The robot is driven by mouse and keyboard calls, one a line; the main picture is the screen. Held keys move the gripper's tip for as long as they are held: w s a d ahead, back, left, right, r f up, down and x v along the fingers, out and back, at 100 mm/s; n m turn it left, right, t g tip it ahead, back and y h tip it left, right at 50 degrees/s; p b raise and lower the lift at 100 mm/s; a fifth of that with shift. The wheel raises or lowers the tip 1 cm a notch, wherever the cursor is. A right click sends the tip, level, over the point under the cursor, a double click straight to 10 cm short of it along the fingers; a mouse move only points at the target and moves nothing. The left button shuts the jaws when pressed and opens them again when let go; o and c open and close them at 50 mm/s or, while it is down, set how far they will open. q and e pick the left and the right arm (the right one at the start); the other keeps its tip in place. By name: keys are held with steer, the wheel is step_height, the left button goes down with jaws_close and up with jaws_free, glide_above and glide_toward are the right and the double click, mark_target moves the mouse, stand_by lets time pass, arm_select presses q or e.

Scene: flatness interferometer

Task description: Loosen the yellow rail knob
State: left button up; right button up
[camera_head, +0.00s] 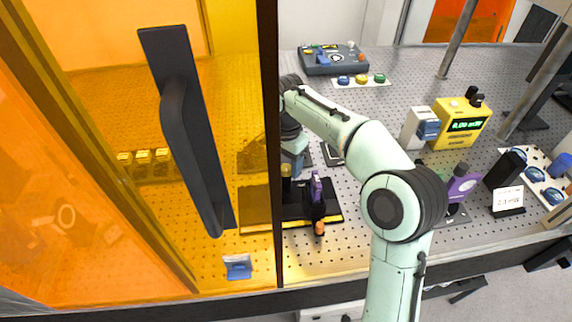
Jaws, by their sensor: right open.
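My right arm reaches in from the lower right, and its right gripper (287,166) points down beside the dark door frame. It is open, and its fingers are small and partly hidden by the frame. A small yellowish piece (286,171) shows at the fingers; it may be the yellow rail knob, but I cannot tell whether the fingers touch it. Below is a black rail base (296,213) carrying a purple mount (316,187). A small orange knob (319,228) sits at its front. My left gripper is not in view.
An orange see-through door with a black handle (190,125) covers the left side. The perforated table (345,250) is bare in front of the rail. A yellow meter (461,122), purple device (462,185) and grey control box (333,60) stand right and behind. Metal posts rise at right.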

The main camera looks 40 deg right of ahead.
jaws_close()
steer(key=c, duration=1.1)
jaws_free()
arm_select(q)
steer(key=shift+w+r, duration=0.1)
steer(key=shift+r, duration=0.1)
arm_select(e)
steer(key=shift+o, duration=0.2)
steer(key=shift+n, duration=0.3)
steer(key=n+p, duration=0.2)
steer(key=n, duration=0.1)
steer(key=shift+n, duration=0.4)
steer(key=n+p, duration=0.1)
steer(key=n, duration=0.3)
steer(key=n+p, duration=0.1)
steer(key=n, duration=0.4)
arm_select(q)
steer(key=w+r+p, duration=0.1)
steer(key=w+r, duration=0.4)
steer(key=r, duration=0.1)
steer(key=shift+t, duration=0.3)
arm_select(e)
steer(key=shift+n, duration=1.9)
steer(key=shift+f, duration=0.1)
